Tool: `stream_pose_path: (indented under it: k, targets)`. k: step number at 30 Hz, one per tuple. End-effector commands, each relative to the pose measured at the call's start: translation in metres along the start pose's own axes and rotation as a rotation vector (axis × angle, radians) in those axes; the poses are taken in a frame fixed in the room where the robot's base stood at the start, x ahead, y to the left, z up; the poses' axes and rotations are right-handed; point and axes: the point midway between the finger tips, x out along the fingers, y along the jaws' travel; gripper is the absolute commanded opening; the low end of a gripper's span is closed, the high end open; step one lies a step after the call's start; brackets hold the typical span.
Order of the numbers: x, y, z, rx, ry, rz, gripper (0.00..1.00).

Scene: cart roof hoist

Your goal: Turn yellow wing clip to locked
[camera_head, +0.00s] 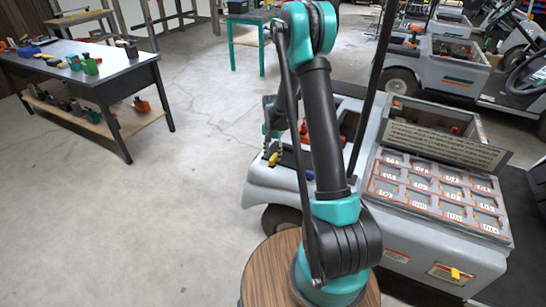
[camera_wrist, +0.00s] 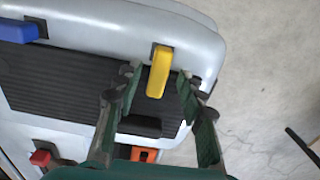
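The yellow wing clip (camera_wrist: 158,72) is on the pale grey cart body, at the edge of a black ribbed panel, in the wrist view. Its wing points down the picture from a dark base. My gripper (camera_wrist: 158,84) is open, with one green finger on each side of the clip in the picture. I see no clear contact, and the depth between fingers and clip is hard to judge. In the head view, a small yellow part (camera_head: 273,158) shows on the cart's front corner, just below my gripper (camera_head: 270,143), which is small and partly hidden by my arm.
A blue clip (camera_wrist: 18,30) sits on the panel's far left. A red part (camera_wrist: 40,157) and an orange part (camera_wrist: 145,155) lie below the panel. A dark post (camera_head: 372,80) rises from the cart close to my arm. Floor left of the cart is clear.

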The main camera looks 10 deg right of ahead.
Motion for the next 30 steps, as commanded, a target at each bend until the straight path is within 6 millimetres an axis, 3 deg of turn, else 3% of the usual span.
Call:
stream_pose_path:
  k: [9, 15, 30]
  targets:
    - [-0.064, 0.0, 0.001, 0.0, 0.0, 0.0, 0.4]
    - [-0.092, 0.0, 0.0, 0.0, 0.0, 0.0, 0.4]
    - [-0.103, 0.0, 0.001, -0.001, 0.0, 0.0, 0.4]
